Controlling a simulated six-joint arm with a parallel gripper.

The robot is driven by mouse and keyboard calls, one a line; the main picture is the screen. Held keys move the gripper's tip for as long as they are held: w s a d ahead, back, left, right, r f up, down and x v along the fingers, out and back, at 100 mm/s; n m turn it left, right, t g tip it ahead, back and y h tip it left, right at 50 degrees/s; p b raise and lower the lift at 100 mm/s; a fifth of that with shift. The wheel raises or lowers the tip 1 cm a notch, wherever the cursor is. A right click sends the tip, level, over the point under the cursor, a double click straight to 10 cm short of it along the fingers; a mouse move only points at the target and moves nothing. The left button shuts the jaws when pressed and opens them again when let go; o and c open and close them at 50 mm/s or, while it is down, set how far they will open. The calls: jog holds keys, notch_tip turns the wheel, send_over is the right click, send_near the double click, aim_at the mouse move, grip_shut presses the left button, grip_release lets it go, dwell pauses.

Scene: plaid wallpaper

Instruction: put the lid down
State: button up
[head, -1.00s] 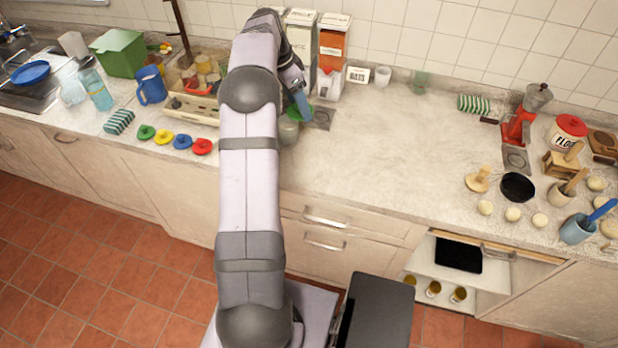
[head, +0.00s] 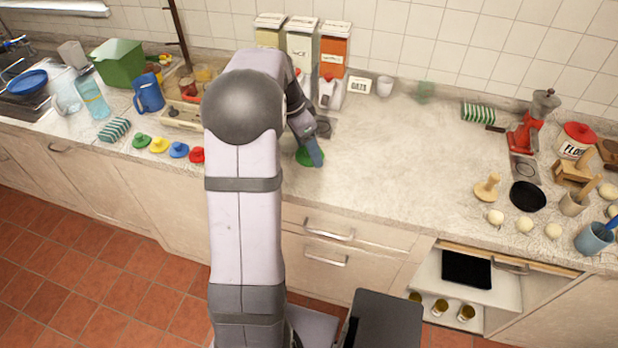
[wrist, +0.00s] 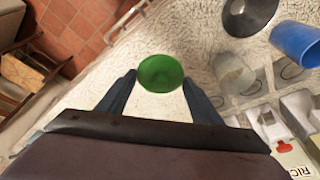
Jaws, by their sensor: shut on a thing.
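A round green lid (wrist: 161,72) sits between the two fingertips of my gripper (wrist: 159,79) in the wrist view. My gripper is shut on it. In the head view the lid (head: 304,157) shows low over the worktop (head: 400,165), near the front edge, partly behind my gripper (head: 316,158). I cannot tell whether it touches the worktop. A clear glass vessel (wrist: 234,73) stands beside the lid in the wrist view; my arm hides it in the head view.
Green (head: 141,141), yellow (head: 159,145), blue (head: 178,150) and red (head: 197,155) knobbed pieces line the front edge at the left. Dispensers (head: 333,50) stand against the wall.

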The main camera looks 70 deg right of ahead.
aim_at(302, 158)
notch_tip(302, 158, down, 8)
jog(key=shift+f+p, duration=0.1)
jog(key=shift+p, duration=1.15)
jog(key=shift+f, duration=0.55)
jog(key=shift+f, duration=0.25)
jog(key=o, duration=1)
jog(key=shift+r, duration=0.1)
jog(key=b+v, duration=0.2)
jog(key=v, duration=1)
jog(key=shift+r+b, duration=0.15)
jog(key=shift+b, duration=0.25)
